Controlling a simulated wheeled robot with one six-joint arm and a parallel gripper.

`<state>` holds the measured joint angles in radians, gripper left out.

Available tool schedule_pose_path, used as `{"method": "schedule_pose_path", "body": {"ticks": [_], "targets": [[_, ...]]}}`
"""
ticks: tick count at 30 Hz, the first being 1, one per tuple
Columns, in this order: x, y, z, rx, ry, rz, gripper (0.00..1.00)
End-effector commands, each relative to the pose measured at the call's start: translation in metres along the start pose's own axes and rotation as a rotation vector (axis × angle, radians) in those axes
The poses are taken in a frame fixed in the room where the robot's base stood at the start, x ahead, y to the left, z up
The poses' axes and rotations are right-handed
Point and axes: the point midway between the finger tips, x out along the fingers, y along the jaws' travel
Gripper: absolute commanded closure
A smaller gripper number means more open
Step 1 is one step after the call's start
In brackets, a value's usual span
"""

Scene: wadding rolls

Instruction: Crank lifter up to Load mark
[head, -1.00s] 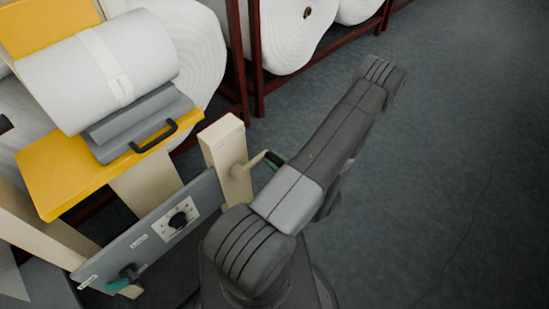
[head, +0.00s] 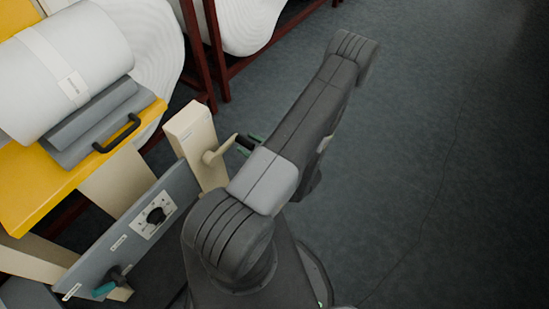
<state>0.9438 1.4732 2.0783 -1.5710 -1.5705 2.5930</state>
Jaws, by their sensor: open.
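The lifter's beige post (head: 196,135) stands left of my arm. Its beige crank arm (head: 220,150) points up and right and ends in a black grip (head: 245,142). Small teal pieces beside the grip look like the fingertips of my gripper (head: 251,144), open at the grip. My arm hides most of the gripper, so contact cannot be told. The yellow lifter platform (head: 40,190) carries a grey cradle with a black handle (head: 118,134) and a white wadding roll (head: 60,75). No Load mark can be read.
Dark red racks (head: 215,60) with white rolls stand behind. The grey floor (head: 440,170) on the right is clear.

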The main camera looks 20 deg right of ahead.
Motion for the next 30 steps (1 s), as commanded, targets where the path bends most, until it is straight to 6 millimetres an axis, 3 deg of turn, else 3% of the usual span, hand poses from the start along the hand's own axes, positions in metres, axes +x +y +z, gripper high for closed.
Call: {"method": "schedule_pose_path", "body": {"ticks": [21, 30], "targets": [[-0.089, -0.001, -0.001, -0.003, 0.002, -0.007, 0.55], [-0.116, -0.001, -0.001, -0.002, 0.002, -0.003, 0.55]]}}
